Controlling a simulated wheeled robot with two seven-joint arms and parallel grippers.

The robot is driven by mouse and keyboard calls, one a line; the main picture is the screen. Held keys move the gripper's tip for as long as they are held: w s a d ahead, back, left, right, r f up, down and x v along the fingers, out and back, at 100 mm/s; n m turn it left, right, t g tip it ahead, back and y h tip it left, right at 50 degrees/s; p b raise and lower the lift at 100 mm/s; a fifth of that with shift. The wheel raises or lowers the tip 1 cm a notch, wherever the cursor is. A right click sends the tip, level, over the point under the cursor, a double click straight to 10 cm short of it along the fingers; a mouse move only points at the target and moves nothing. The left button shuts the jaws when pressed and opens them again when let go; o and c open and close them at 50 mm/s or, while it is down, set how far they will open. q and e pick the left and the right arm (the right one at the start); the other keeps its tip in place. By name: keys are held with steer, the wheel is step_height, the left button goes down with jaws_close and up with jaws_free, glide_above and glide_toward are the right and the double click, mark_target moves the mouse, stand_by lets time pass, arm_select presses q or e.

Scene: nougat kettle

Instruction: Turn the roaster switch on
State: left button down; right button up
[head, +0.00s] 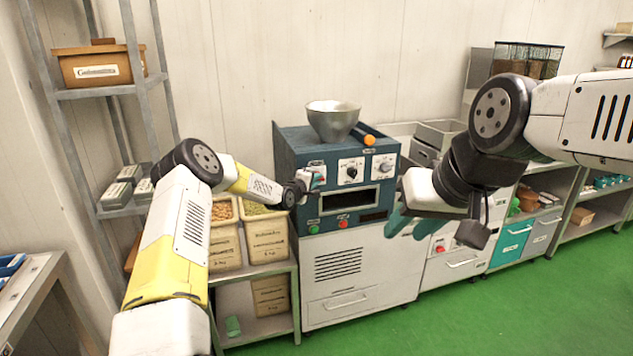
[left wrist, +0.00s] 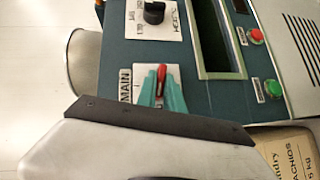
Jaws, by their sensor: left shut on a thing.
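The roaster (head: 292,150) is a dark teal panel on a pale cabinet. Its switch (left wrist: 161,76) is a red lever on a white plate marked MAIN in the left wrist view. My left gripper (head: 315,178) is at the upper left of the panel in the head view. In the left wrist view, its teal fingers (left wrist: 161,95) are shut on the red lever, one on each side. The gripper hides the lower part of the plate. My right gripper (head: 407,228) hangs in front of the roaster's right side, its teal fingers apart and empty.
A black knob (head: 351,173) and another dial (head: 386,167) sit right of the switch. Green (head: 314,229) and red (head: 343,224) buttons are lower. A metal bowl (head: 333,122) tops the roaster. Ingredient bins (head: 267,240) stand close at left. The green floor in front is clear.

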arm_select(q)
steer(key=shift+w+d+r+m+g+y, duration=0.1)
steer(key=shift+d+r+m+g+y, duration=0.1)
steer(key=shift+m+g+y, duration=1.2)
steer(key=shift+d+r+m+g+y, duration=0.15)
steer(key=shift+m+g+y, duration=0.65)
steer(key=shift+y, duration=1.05)
steer(key=shift+w+d+r+m+g+y, duration=0.1)
steer(key=shift+d+m+g+y, duration=0.15)
steer(key=shift+m+g+y, duration=0.95)
steer(key=shift+f+t+y, duration=0.1)
steer(key=shift+t+y, duration=0.3)
steer(key=shift+y, duration=0.25)
steer(key=c, duration=1.5)
jaws_free()
steer(key=shift+o, duration=0.2)
steer(key=v, duration=0.8)
